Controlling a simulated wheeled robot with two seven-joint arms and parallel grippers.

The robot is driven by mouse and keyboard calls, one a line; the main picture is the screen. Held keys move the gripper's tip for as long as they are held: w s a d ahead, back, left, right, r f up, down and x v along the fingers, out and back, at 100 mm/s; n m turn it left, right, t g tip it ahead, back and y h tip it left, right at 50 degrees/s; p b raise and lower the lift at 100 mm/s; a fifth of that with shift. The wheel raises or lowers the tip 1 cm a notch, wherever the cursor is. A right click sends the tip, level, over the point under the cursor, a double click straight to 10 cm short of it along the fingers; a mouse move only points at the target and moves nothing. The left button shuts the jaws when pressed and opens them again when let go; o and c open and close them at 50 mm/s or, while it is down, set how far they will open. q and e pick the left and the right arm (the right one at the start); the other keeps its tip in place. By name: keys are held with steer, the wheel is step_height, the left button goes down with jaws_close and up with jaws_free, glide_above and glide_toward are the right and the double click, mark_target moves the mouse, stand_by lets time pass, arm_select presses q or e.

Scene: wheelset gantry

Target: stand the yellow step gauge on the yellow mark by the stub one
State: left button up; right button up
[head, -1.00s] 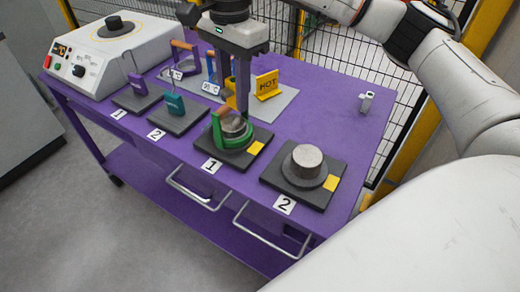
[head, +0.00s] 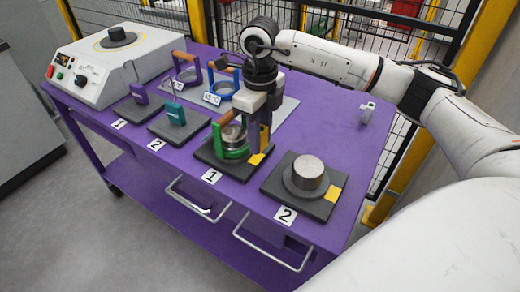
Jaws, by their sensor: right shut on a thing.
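My right gripper (head: 258,142) is shut at the right side of the plate marked 1, low over its yellow mark (head: 256,159). A narrow yellow piece, the step gauge (head: 265,138), shows at its fingers; most of it is hidden by them. I cannot tell whether its foot touches the mark. Stub one (head: 233,134) stands on the plate just left of the gripper, with a green gauge (head: 233,154) with an orange handle around it. My left gripper is not in view.
Plate two (head: 285,199) with its bare stub (head: 307,172) and yellow mark lies to the right. Teal (head: 175,117) and purple (head: 139,93) tagged blocks stand on plates at left.

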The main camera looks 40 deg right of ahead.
steer(key=shift+f, duration=2.05)
steer(key=shift+f, duration=0.1)
steer(key=o, duration=1.1)
steer(key=shift+f, duration=0.1)
step_height(320, 180, up, 12)
steer(key=shift+r, duration=0.2)
